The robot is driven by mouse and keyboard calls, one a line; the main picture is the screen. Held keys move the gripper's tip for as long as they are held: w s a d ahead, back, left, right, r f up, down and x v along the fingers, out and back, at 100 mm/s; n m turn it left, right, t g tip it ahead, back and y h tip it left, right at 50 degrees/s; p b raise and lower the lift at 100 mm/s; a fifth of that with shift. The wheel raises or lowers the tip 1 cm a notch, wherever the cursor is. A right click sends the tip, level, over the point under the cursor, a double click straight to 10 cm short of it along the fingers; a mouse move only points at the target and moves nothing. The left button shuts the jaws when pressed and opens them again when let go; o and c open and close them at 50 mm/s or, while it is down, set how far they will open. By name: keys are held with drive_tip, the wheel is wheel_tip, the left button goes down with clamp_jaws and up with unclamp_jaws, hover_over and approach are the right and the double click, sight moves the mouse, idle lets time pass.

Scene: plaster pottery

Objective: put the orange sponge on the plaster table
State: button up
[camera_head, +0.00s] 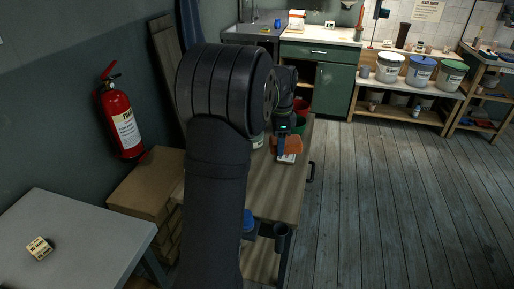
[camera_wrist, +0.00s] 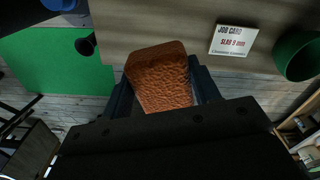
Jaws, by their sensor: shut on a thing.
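The orange sponge (camera_head: 290,144) is held over the wooden bench in the middle of the head view. In the wrist view the sponge (camera_wrist: 160,75) sits between the two fingers and fills the gap. My gripper (camera_head: 284,146) is shut on it; both fingers show on its sides in the wrist view (camera_wrist: 160,90). The wooden bench top (camera_head: 278,195) lies below, much of it hidden behind my arm. A pale grey table (camera_head: 90,225) stands at the lower left. I cannot tell by sight which surface is the plaster table.
A job card (camera_wrist: 233,40) lies on the bench near the sponge. A green container (camera_wrist: 298,56) stands beyond it, with a red container (camera_head: 302,105) behind. A small block (camera_head: 39,248) sits on the grey table. A fire extinguisher (camera_head: 121,118) hangs at left.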

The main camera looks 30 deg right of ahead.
drive_tip(key=s+d+m, duration=0.3)
drive_tip(key=s+d, duration=0.2)
drive_tip(key=s, duration=0.2)
hover_over(275, 176)
wheel_tip(275, 176, down, 12)
drive_tip(key=shift+a+f, duration=0.1)
drive_tip(key=shift+f, duration=1.95)
drive_tip(key=shift+f, duration=0.1)
drive_tip(key=o, duration=1)
drive_tip(key=shift+c, duration=0.2)
wheel_tip(275, 176, up, 12)
